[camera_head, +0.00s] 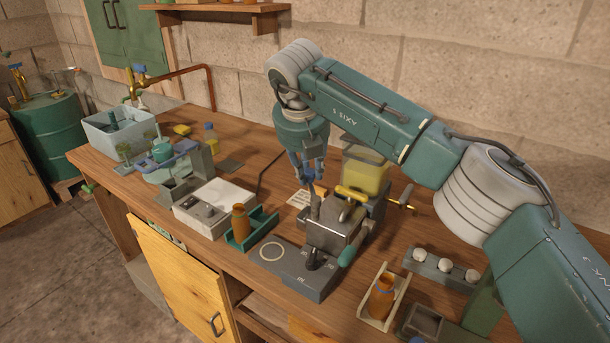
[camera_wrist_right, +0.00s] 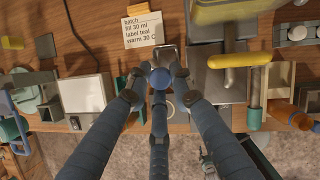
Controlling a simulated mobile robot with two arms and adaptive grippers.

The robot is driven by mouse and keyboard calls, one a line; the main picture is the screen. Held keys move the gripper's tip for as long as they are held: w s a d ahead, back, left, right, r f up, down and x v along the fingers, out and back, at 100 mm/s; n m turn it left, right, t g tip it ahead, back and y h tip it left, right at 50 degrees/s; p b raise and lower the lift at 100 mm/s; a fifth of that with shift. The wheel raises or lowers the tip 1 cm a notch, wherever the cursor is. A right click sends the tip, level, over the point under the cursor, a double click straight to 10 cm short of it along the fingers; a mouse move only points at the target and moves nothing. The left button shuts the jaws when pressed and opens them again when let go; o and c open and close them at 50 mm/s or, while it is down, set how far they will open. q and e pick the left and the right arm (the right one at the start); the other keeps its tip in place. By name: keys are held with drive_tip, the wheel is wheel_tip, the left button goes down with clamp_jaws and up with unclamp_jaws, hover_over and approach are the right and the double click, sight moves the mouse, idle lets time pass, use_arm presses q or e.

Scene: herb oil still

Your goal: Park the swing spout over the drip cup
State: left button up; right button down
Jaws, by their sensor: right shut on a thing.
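My right gripper (camera_head: 311,180) reaches down at the left side of the grey filling machine (camera_head: 330,235). A small open grey square cup (camera_head: 421,323), perhaps the drip cup, is at the front right, apart from the gripper. My left gripper is not in view.
A yellow-filled tank (camera_head: 365,172) stands behind the machine. An orange bottle (camera_head: 240,222) sits in a teal holder to the left, and another bottle (camera_head: 382,296) lies in a tray to the right. A dark plate with a white ring (camera_head: 272,252) lies in front.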

drive_tip(key=shift+w+d+r+m, duration=0.1)
drive_tip(key=shift+d+m, duration=0.3)
drive_tip(key=shift+m, duration=0.2)
drive_tip(key=c, duration=1.5)
unclamp_jaws()
drive_tip(key=shift+d, duration=0.1)
drive_tip(key=shift+c, duration=0.2)
drive_tip(key=v, duration=1.2)
